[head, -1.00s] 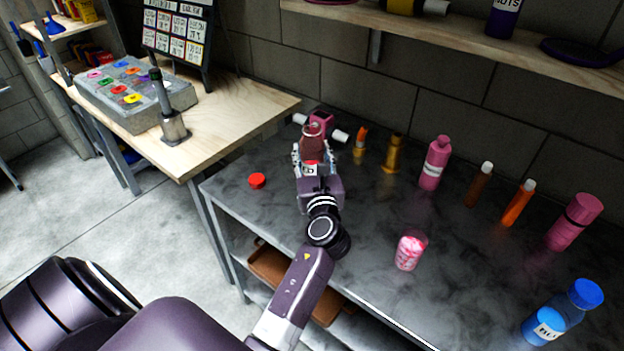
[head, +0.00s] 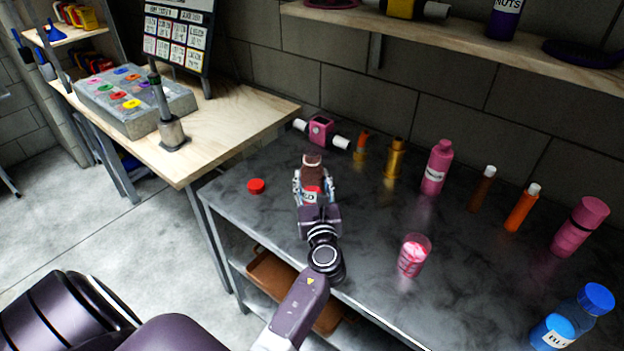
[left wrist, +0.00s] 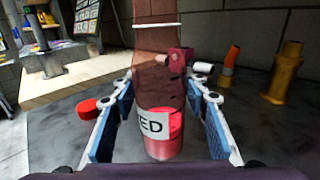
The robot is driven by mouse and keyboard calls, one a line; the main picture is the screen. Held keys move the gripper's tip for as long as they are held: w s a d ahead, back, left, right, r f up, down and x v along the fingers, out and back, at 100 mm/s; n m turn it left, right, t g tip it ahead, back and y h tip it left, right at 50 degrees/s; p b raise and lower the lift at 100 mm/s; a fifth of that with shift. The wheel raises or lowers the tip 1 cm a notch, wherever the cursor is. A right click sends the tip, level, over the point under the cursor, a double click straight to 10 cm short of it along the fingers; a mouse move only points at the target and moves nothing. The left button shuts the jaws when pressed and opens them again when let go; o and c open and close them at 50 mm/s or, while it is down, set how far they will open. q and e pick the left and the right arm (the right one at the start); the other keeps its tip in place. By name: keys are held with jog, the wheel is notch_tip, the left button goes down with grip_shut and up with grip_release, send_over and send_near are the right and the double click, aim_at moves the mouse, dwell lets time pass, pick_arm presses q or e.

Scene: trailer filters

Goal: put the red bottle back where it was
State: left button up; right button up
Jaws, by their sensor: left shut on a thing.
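The red bottle, a see-through dark red one with a white label, stands between the fingers of my left gripper (head: 313,184) in the head view; its upper part (head: 312,168) shows above the fingers. In the left wrist view the bottle (left wrist: 160,75) is upright between the blue finger pads, with bright red in its lower part and its top cut off. My left gripper is shut on it, over the dark workbench (head: 370,230). I cannot tell whether its base touches the bench. A red cap (head: 256,186) lies to its left. My right gripper is out of view.
Behind the bottle is a pink device with white ends (head: 320,129). To the right stand an orange-tipped tool (head: 361,147), a gold bottle (head: 395,158), a pink bottle (head: 437,167) and a pink-filled beaker (head: 413,256). Bare bench lies around the gripper.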

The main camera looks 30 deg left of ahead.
pick_arm(q)
jog(key=o, duration=1.4)
jog(key=shift+r, duration=0.1)
jog(key=p+v, duration=0.1)
jog(key=v, duration=1.1)
